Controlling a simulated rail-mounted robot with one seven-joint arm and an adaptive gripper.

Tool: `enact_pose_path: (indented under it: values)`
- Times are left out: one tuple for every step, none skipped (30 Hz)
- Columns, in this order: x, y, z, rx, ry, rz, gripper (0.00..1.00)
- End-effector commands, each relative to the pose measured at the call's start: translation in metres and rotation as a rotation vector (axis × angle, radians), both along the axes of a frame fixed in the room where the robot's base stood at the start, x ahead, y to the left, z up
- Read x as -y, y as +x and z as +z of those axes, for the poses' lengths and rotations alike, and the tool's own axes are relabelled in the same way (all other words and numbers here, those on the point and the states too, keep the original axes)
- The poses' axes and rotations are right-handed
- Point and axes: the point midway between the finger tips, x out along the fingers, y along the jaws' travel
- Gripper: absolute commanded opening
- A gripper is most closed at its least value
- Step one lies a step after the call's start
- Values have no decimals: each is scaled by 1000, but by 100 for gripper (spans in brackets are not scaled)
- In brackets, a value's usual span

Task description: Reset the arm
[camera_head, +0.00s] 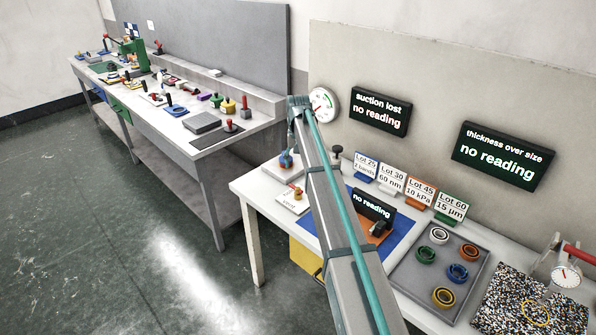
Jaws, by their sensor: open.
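My arm (335,205), a grey link with a teal cable along it, rises from the bottom edge to a joint (300,104) in front of the wall. It passes in front of the near bench (247,186) and hides part of what stands there. My gripper is not in view, and I cannot see anything held.
On the near bench, a grey tray (408,285) holds several coloured rings, with lot cards (421,190) behind and a speckled plate (520,312) at right. Wall displays (503,155) hang above. A long bench (160,108) with many tools stands left. Floor (110,230) is clear.

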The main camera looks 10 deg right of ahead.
Motion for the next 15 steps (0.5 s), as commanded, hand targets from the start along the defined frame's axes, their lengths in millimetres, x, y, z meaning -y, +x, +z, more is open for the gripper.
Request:
enact_pose_path:
  values:
    - [0,0,3,0,0,0,67]
    - [0,0,4,0,0,0,67]
    - [0,0,5,0,0,0,67]
    - [0,0,5,0,0,0,67]
    - [0,0,6,0,0,0,67]
    - [0,0,6,-1,0,0,67]
    - [0,0,6,-1,0,0,67]
    - [0,0,5,-1,0,0,67]
    - [0,0,5,-1,0,0,67]
    - [0,0,5,-1,0,0,67]
    - [0,0,5,-1,0,0,67]
    - [0,0,6,-1,0,0,67]
    - [0,0,7,0,0,0,67]
    - [0,0,8,0,0,0,67]
    - [0,0,12,0,0,0,67]
